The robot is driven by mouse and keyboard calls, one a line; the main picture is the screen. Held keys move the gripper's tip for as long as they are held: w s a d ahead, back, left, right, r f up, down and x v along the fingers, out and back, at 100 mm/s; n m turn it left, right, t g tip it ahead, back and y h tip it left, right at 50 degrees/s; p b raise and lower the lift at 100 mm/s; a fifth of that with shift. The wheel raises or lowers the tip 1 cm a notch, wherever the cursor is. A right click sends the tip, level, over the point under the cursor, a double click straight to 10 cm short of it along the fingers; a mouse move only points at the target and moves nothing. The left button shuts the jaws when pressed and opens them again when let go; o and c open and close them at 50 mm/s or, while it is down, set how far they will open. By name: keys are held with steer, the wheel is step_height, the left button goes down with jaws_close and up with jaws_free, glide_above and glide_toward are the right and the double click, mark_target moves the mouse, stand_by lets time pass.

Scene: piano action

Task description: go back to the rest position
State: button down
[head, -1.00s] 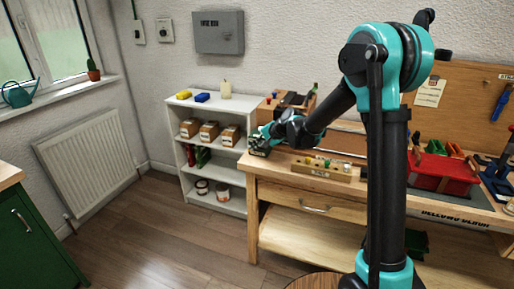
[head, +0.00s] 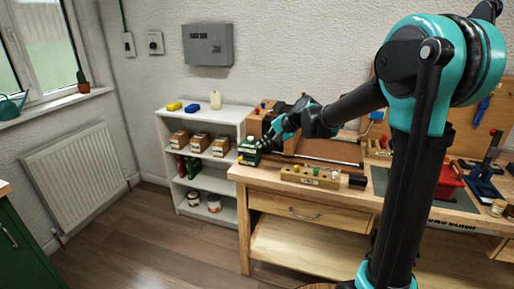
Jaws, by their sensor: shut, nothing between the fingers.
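My gripper (head: 268,139) is at the left end of the workbench, just above and to the right of a small dark green box (head: 249,152). It is shut and empty. Whether its tips touch the box cannot be told from this view. My teal and black arm reaches left across the bench from the right side of the picture and hides part of the bench top.
The wooden workbench (head: 300,240) bears a rack with coloured knobs (head: 310,177), a red object (head: 450,182) and blue tools (head: 484,188) at right. A white shelf (head: 230,118) with small boxes stands at left. Open floor (head: 150,240) lies before the shelf.

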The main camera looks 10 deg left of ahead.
steer(key=shift+s+d+r, duration=0.1)
steer(key=shift+d+r, duration=0.05)
steer(key=shift+r, duration=0.05)
steer(key=s+d+f+n+h, duration=0.2)
steer(key=s+d+f, duration=0.3)
steer(key=s+d, duration=0.4)
steer(key=s+d+f+n+h, duration=0.1)
steer(key=s+d+f+h, duration=0.2)
steer(key=s+d+f, duration=0.3)
steer(key=s+d+f+n+h, duration=0.2)
steer(key=s+d+f, duration=0.3)
steer(key=s+d, duration=0.7)
steer(key=shift+s+d+f+n+h, duration=0.3)
steer(key=shift+s+h, duration=0.3)
steer(key=shift+s, duration=0.3)
